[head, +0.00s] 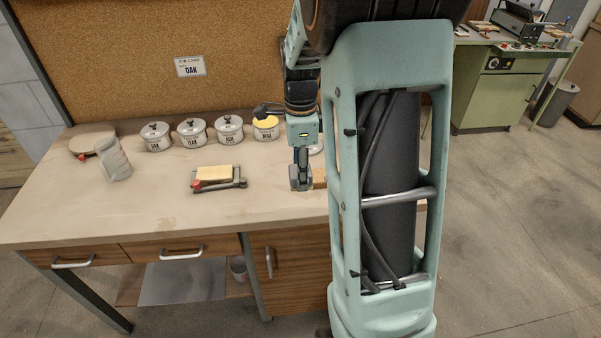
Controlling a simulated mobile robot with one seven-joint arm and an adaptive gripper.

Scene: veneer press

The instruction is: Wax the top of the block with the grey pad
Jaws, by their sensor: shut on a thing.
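The pale yellow block (214,173) sits in a grey holder (232,184) with a red knob, on the bench left of my gripper. My gripper (300,182) points down near the bench top, right of the block and apart from it. It is shut on a small grey thing that looks like the pad; the fingers cover most of it, so its outline is unclear. An open pot labelled WAX (265,131) with yellow wax stands behind, between the block and my gripper.
Several lidded pots (192,135) stand in a row at the back. A jar (114,160) leans or stands at the left. A light brown piece (320,178) is beside my gripper, partly hidden by my column. The bench front (130,215) is clear.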

